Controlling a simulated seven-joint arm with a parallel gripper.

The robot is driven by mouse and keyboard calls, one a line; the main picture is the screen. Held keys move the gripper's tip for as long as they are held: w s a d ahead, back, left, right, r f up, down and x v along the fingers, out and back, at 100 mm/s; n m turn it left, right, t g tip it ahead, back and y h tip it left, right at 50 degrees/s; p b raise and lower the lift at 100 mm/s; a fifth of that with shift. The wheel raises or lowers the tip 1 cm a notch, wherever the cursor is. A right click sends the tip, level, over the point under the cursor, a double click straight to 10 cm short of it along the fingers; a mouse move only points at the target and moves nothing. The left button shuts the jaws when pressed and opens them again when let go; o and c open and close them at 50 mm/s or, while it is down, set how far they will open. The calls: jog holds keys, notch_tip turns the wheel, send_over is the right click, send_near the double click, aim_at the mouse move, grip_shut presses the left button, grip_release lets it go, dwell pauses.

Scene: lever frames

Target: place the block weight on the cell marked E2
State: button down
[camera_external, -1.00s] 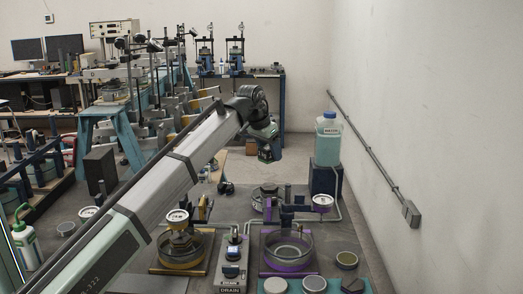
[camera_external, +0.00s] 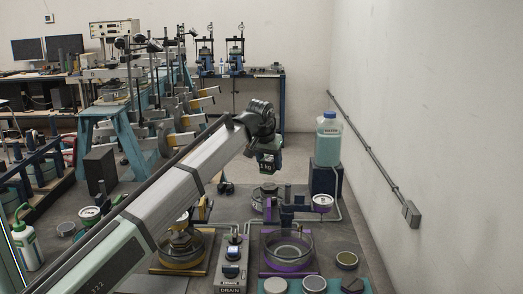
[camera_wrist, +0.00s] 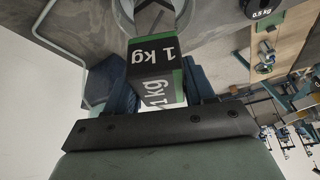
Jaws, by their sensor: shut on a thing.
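The block weight (camera_wrist: 153,62) is a black block with green edges, marked "1 kg" on two faces in the wrist view. My gripper (camera_wrist: 158,88) is shut on it, with dark blue fingers on either side. In the external view the block (camera_external: 266,165) hangs below my wrist, in the air over the far part of the bench. A dish on a purple base (camera_external: 288,268) stands nearer the camera, and a dish on a yellow base (camera_external: 180,266) stands to its left, partly behind my arm. I cannot read any E2 mark.
A grey control box (camera_external: 232,262) marked "DRAIN" stands between the dishes. A water bottle (camera_external: 328,140) stands on a dark blue stand (camera_external: 323,180) at the right, with piping beside it. A round 0.5 kg weight (camera_wrist: 262,10) shows in the wrist view. Several round tins line the front right.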

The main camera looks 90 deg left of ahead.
aim_at(266, 161)
jog(key=shift+f, duration=2.7)
jog(key=shift+f, duration=0.1)
jog(key=shift+c, duration=2)
grip_release()
jog(key=shift+f, duration=0.1)
jog(key=v, duration=1.2)
